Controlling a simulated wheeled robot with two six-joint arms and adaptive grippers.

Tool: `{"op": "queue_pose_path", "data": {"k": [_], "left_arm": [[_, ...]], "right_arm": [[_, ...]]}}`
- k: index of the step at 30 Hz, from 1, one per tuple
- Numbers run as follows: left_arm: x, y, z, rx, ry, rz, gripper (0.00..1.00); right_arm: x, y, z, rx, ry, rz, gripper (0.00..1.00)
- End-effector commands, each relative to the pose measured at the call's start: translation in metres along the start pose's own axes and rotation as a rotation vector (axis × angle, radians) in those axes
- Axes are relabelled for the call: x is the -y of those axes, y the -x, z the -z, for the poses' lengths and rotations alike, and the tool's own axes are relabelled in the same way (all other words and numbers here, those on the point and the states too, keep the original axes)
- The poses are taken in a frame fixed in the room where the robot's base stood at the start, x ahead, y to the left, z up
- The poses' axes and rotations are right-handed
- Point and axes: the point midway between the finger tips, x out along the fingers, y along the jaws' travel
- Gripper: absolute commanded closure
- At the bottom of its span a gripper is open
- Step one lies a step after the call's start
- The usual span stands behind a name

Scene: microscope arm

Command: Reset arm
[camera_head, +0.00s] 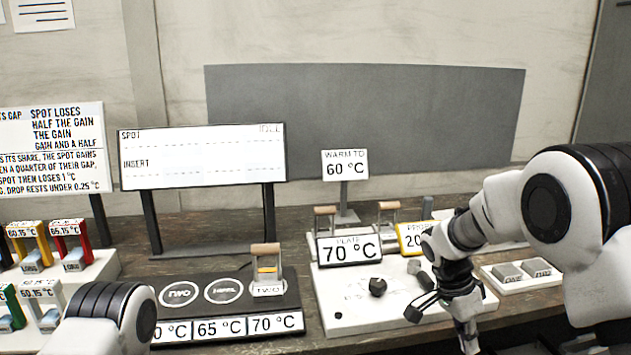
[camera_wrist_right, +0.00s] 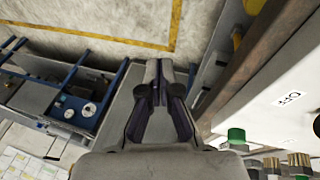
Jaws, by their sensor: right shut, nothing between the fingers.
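My right gripper (camera_head: 466,325) hangs down at the front right of the bench, in front of the white plate station (camera_head: 345,318). In the right wrist view my right gripper (camera_wrist_right: 158,68) has its dark fingers together with nothing between them. It points down past the bench's edge toward the floor. My left arm shows only as a white and black link at the lower left; its gripper is out of view.
A black station (camera_head: 215,275) has round spots and a wooden-handled block (camera_head: 267,262). Colored blocks stand at left. A small white tray (camera_head: 525,279) holds two grey pieces at right. A 70 °C sign (camera_head: 348,249) stands on the white station. Wrist view shows open floor (camera_wrist_right: 70,35).

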Motion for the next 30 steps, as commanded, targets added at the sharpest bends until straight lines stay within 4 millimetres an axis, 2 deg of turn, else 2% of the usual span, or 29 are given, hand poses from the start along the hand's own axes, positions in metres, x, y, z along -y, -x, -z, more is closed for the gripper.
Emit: {"op": "queue_pose_path", "data": {"k": [1,5,8,9,11,12,14,16,18,20,23,25,27,30], "left_arm": [[0.000,0.000,0.000,0.000,0.000,0.000,0.60],[0.000,0.000,0.000,0.001,0.000,0.000,0.60],[0.000,0.000,0.000,0.001,0.000,0.000,0.60],[0.000,0.000,0.000,0.000,0.000,0.000,0.60],[0.000,0.000,0.000,0.000,0.000,0.000,0.60],[0.000,0.000,0.000,0.000,0.000,0.000,0.60],[0.000,0.000,0.000,0.000,0.000,0.000,0.60],[0.000,0.000,0.000,0.000,0.000,0.000,0.60],[0.000,0.001,0.000,0.001,0.000,0.000,0.60],[0.000,0.001,0.000,0.001,0.000,0.000,0.60],[0.000,0.001,0.000,0.001,0.000,0.000,0.60],[0.000,0.000,0.000,0.001,0.000,0.000,0.60],[0.000,0.000,0.000,0.001,0.000,0.000,0.60],[0.000,0.000,0.000,0.001,0.000,0.000,0.60]], "right_arm": [[-0.006,-0.021,-0.008,0.018,0.011,-0.044,1.00],[-0.027,-0.082,-0.033,0.073,0.047,-0.147,1.00],[-0.054,-0.144,-0.064,0.143,0.111,-0.221,1.00],[-0.070,-0.172,-0.079,0.180,0.152,-0.246,1.00],[-0.097,-0.213,-0.105,0.242,0.223,-0.269,1.00],[-0.118,-0.238,-0.122,0.286,0.279,-0.274,1.00],[-0.153,-0.272,-0.149,0.354,0.370,-0.261,1.00],[-0.199,-0.304,-0.181,0.426,0.499,-0.209,1.00],[-0.235,-0.323,-0.203,0.455,0.646,-0.099,1.00],[-0.249,-0.326,-0.211,0.426,0.775,0.020,1.00],[-0.239,-0.320,-0.205,0.283,0.987,0.222,1.00],[-0.221,-0.317,-0.198,0.165,1.110,0.327,1.00],[-0.204,-0.316,-0.192,0.082,1.198,0.388,1.00],[-0.201,-0.315,-0.191,0.060,1.252,0.401,1.00]]}}
